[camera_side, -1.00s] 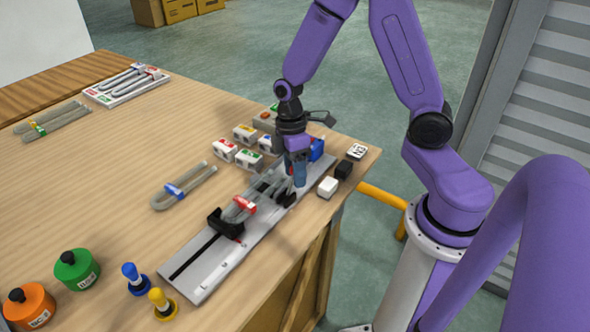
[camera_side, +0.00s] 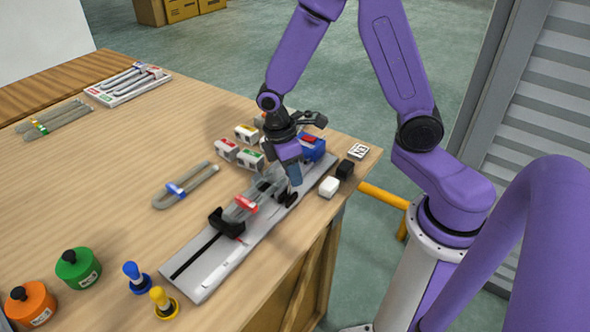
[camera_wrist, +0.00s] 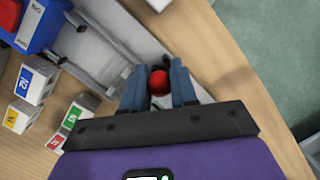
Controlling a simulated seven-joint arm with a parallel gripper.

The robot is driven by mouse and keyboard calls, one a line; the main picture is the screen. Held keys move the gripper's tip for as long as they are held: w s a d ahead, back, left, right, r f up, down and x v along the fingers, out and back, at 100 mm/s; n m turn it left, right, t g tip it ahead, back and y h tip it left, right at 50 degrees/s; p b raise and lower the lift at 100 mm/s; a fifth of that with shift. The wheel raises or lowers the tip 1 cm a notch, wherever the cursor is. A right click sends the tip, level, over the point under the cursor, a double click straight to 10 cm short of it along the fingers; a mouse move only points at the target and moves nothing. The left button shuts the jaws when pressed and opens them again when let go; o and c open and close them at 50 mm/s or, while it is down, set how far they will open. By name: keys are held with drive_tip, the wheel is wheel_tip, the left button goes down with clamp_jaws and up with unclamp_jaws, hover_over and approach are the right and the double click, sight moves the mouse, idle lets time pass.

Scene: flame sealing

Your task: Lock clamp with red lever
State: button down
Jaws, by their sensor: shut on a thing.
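The clamp's red lever knob (camera_wrist: 159,82) is a round red ball between my two blue fingers in the wrist view. My gripper (camera_wrist: 158,88) is shut on it. In the side view my gripper (camera_side: 296,180) is low over the far half of the grey rail plate (camera_side: 205,268), and the knob is hidden there. A black clamp part (camera_side: 287,199) shows just below the fingers. A black holder (camera_side: 225,222) stands farther along the rail, beside a red-banded tube (camera_side: 245,204). The clamp's jaws are too small to make out.
A blue box (camera_side: 312,150) stands at the rail's far end. Several small labelled boxes (camera_side: 249,158) are left of the gripper. White (camera_side: 328,187) and black (camera_side: 345,169) blocks lie to the right near the table edge. A blue-banded tube (camera_side: 200,184) lies left of the rail.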

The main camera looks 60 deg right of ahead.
sight(278, 210)
drive_tip(key=a+h, duration=0.1)
drive_tip(key=h, duration=0.1)
drive_tip(key=a+h, duration=0.2)
drive_tip(key=shift+r, duration=0.15)
drive_tip(key=shift+a+f+m+h, duration=0.25)
drive_tip(key=shift+a+h, duration=0.4)
drive_tip(key=shift+h, duration=0.65)
drive_tip(key=shift+a+f+m+h, duration=0.2)
drive_tip(key=shift+a+h, duration=0.45)
drive_tip(key=shift+h, duration=0.65)
drive_tip(key=c, duration=0.9)
unclamp_jaws()
drive_tip(key=shift+a, duration=0.15)
drive_tip(key=v, duration=1.7)
drive_tip(key=shift+w, duration=0.25)
